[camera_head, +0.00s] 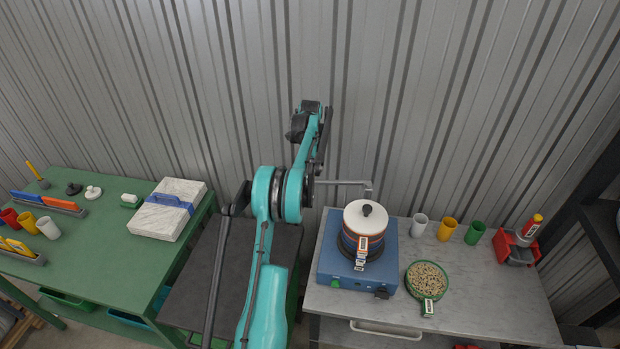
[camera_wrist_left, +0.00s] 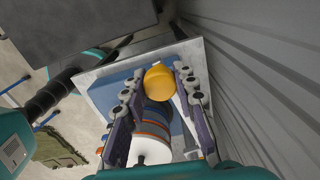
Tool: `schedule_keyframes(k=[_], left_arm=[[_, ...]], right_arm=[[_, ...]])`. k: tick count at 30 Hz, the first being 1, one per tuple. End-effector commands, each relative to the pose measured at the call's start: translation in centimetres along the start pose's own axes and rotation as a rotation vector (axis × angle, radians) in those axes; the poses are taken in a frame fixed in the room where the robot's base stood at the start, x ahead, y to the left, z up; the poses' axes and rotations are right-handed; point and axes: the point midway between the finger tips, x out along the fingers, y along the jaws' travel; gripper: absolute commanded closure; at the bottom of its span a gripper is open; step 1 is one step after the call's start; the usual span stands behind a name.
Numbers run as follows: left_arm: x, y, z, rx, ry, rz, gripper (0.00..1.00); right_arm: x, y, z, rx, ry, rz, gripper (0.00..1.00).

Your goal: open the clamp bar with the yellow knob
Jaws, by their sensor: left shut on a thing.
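The yellow knob (camera_wrist_left: 158,80) sits between the fingers of my left gripper (camera_wrist_left: 160,72) in the left wrist view. The gripper is shut on it. In the head view my left arm hides the knob, and the fingers cannot be made out. A thin grey bar (camera_head: 342,182) runs from behind my arm to the right and bends down beside a white-topped round stack (camera_head: 367,217). The stack stands on a blue base (camera_head: 335,262) and also shows below the knob in the left wrist view (camera_wrist_left: 150,149). My right gripper is not in view.
The grey table (camera_head: 480,305) also holds a green bowl (camera_head: 428,278), several cups (camera_head: 447,229) and a red bin (camera_head: 516,248). A green table (camera_head: 110,240) stands at left. A corrugated wall (camera_head: 440,110) rises close behind.

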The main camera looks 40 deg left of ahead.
Motion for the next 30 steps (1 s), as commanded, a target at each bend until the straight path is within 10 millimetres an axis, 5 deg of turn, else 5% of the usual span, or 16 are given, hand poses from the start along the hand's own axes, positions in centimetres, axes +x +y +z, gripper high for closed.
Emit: schedule_keyframes(k=[17, 18, 19, 30], left_arm=[[0.03, -0.65, -0.04, 0.031, 0.001, 0.000, 1.00], [0.03, -0.65, -0.04, 0.031, 0.001, 0.000, 0.62], [0.02, -0.65, -0.03, 0.031, 0.001, 0.000, 0.54], [-0.30, -0.63, 0.01, 0.030, 0.000, 0.000, 0.51]], right_arm=[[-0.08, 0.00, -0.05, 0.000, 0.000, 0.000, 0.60], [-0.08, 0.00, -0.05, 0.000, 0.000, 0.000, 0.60], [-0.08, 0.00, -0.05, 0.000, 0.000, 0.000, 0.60], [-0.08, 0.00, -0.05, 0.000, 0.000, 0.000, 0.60]])
